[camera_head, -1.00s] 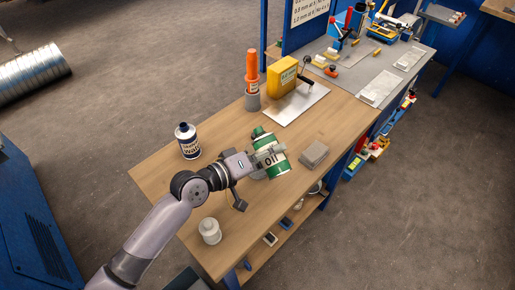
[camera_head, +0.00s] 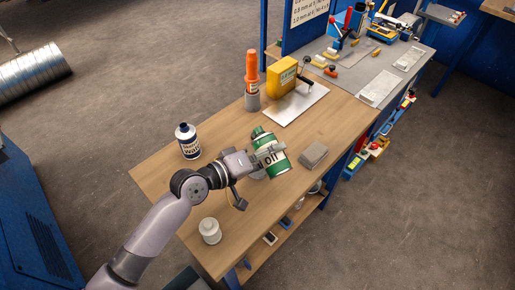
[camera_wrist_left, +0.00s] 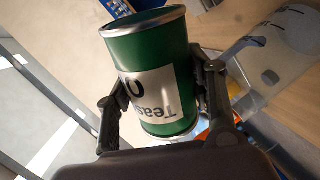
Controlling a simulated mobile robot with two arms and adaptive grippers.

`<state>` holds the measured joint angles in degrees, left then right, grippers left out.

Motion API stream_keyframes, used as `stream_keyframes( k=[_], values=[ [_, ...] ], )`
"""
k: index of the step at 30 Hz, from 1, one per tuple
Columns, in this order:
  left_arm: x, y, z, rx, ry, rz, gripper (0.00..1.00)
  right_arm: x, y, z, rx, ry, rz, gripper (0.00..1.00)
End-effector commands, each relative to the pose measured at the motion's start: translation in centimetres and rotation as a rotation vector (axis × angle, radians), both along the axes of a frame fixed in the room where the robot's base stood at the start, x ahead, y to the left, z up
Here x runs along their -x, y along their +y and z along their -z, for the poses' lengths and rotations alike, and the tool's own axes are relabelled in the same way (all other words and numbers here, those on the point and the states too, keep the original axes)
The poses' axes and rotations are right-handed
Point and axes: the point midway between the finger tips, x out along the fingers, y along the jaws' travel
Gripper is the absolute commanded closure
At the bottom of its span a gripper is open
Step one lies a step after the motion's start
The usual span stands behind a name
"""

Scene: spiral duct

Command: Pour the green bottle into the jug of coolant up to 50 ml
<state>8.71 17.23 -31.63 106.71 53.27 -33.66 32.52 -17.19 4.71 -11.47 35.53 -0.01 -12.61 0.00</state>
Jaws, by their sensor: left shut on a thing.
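In the head view the jug is mostly hidden behind the gripper and bottle. No liquid stream is visible. My right gripper is out of view.
On the wooden table (camera_head: 160,176) stand a white-and-blue bottle (camera_head: 188,142), a white canister (camera_head: 210,230), an orange tube in a grey holder (camera_head: 252,80), a yellow container (camera_head: 281,77) and a grey block (camera_head: 313,154). The front left corner is clear.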

Motion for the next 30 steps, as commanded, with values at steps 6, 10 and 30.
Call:
stream_keyframes(
  k=[6, 10, 30],
  values=[
    [0.0, -0.02, -0.24, 0.009, 0.01, -0.001, 0.88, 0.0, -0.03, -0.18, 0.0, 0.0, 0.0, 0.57],
    [0.0, -0.01, -0.29, 0.012, 0.016, -0.001, 0.88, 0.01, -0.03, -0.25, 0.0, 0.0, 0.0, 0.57],
    [0.04, -0.03, -0.58, 0.032, 0.051, -0.001, 0.88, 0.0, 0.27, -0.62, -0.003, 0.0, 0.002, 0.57]
  ],
)
